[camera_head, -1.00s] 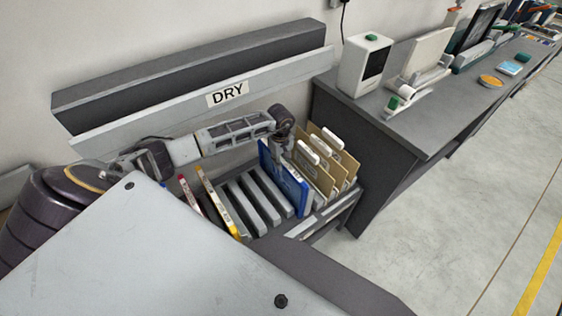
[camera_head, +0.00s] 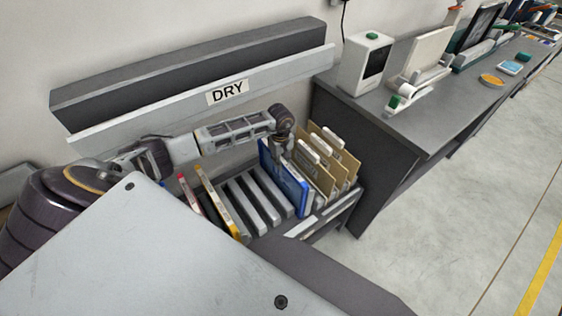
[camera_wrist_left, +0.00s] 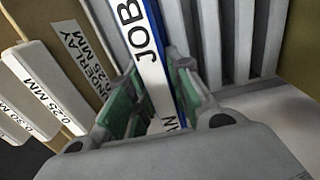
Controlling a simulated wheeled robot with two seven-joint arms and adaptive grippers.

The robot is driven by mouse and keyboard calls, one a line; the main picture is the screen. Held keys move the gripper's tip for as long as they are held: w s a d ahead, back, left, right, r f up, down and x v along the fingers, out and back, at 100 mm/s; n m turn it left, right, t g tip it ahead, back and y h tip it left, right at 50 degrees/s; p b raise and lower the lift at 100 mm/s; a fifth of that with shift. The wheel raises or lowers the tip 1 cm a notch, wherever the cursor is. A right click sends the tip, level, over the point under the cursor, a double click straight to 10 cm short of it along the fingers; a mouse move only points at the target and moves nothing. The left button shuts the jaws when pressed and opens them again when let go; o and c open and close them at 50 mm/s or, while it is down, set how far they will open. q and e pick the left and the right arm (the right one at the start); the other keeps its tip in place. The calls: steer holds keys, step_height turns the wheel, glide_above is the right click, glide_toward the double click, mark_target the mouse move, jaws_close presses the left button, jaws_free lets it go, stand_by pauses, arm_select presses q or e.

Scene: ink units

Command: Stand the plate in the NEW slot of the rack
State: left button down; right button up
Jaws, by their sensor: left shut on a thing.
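A blue plate (camera_head: 290,190) stands upright in the rack, on the right side of its row of slots. Its white edge label, starting "JOB", shows in the left wrist view (camera_wrist_left: 150,55). My left gripper (camera_head: 287,147) is shut on the plate's upper edge, with its green-padded fingers (camera_wrist_left: 152,105) on either side. The grey rack (camera_head: 330,212) has several empty slots between dividers left of the blue plate. The plate's lower edge is hidden in the rack. No NEW marking can be read. My right gripper is not in view.
Tan boards (camera_head: 343,158) with white thickness tabs stand close to the right of the blue plate. Yellow-edged (camera_head: 219,205) and red-edged (camera_head: 188,193) plates stand at the rack's left. A ledge marked DRY (camera_head: 228,92) runs behind. A grey bench (camera_head: 400,135) stands at right.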

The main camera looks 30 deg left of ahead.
arm_select(q)
steer(key=c, duration=1.7)
jaws_free()
steer(key=shift+s+f, duration=0.1)
steer(key=shift+o, duration=2.5)
step_height(320, 180, up, 12)
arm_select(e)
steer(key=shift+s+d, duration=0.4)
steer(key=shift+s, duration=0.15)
arm_select(q)
steer(key=shift+r+p, duration=1.2)
steer(key=shift+r, duration=1.3)
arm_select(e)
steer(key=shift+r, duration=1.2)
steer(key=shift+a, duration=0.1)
